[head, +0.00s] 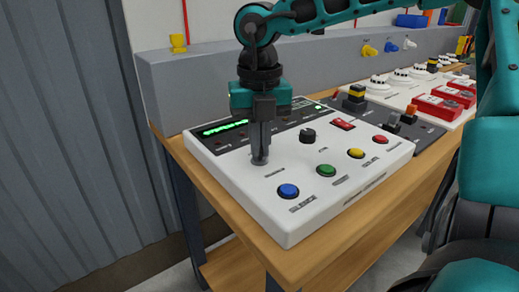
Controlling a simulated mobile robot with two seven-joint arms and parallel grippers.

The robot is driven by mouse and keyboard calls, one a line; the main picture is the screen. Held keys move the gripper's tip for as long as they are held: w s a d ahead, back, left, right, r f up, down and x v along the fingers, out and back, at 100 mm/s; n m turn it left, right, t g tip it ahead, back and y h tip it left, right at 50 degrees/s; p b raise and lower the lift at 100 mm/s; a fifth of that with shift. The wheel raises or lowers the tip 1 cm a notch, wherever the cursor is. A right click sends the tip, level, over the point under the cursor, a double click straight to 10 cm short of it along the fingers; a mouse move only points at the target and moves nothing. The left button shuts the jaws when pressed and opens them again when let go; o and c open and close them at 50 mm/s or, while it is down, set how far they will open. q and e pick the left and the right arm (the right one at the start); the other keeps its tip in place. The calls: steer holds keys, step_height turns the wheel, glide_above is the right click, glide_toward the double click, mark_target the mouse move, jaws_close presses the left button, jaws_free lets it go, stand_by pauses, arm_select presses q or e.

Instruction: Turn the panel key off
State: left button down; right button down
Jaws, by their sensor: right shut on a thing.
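The white control panel (322,172) lies on the wooden bench. Its panel key (259,161) is at the panel's left part, with a round grey base showing under the fingertips. My right gripper (260,154) points straight down and is shut on the key. The fingers hide most of the key, so I cannot tell which way it is turned. My left gripper is not in view.
The panel has a blue button (288,191), a green button (326,171), a yellow button (355,153), a black knob (307,135) and a red switch (342,124). A grey ledge (190,85) runs behind. More panels (405,92) stand to the right.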

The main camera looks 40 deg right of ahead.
steer(key=n+b, duration=0.1)
steer(key=n, duration=0.4)
stand_by(0.6)
steer(key=c, duration=1.3)
jaws_free()
step_height(320, 180, up, 13)
steer(key=p, duration=0.2)
steer(key=shift+p, duration=0.4)
